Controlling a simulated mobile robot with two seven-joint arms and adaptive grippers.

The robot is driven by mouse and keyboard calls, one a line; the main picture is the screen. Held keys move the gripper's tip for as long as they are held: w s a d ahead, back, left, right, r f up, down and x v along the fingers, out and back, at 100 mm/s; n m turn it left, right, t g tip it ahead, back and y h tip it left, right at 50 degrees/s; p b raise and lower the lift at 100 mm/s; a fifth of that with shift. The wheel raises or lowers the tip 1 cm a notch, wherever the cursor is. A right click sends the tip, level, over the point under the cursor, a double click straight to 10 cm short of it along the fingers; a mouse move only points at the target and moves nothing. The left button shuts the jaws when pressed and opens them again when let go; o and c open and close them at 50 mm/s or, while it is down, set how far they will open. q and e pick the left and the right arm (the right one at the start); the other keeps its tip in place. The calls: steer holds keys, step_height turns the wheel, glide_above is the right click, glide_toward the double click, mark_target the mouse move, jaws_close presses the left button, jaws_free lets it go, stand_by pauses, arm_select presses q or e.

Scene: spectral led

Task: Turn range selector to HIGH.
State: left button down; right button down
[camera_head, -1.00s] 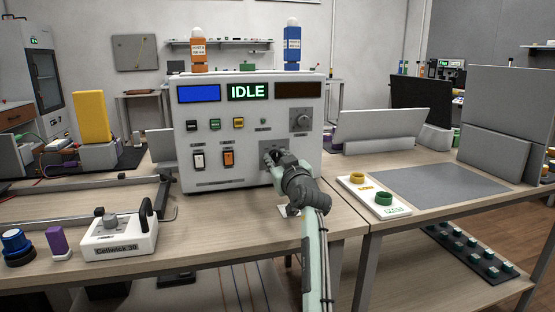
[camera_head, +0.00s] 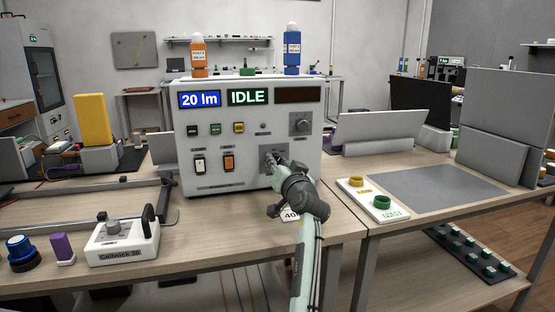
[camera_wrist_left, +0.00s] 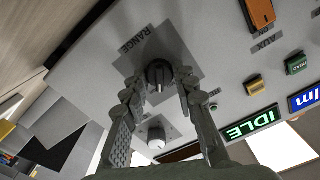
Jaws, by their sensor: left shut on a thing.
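The range selector (camera_wrist_left: 158,74) is a dark round knob on a grey plate labelled RANGE, on the front of the light grey instrument box (camera_head: 235,172). In the head view the knob is mostly hidden behind my left gripper (camera_head: 271,162), at the box's lower right. In the left wrist view my left gripper (camera_wrist_left: 159,80) has one finger on each side of the knob and is shut on it. The knob's position marks are too small to read. My right gripper is not in view.
The blue display (camera_head: 200,99) reads 20 lm and the green one (camera_head: 247,97) reads IDLE. Another knob (camera_head: 301,123) sits above the selector. A Cellwick 30 device (camera_head: 122,244) stands at the left front.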

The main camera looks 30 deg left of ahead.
mark_target(274, 123)
arm_select(q)
steer(key=shift+m+p, duration=0.65)
steer(key=shift+m, duration=0.95)
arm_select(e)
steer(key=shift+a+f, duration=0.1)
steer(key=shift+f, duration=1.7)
arm_select(q)
steer(key=c, duration=1.2)
jaws_free()
step_height(274, 123, up, 10)
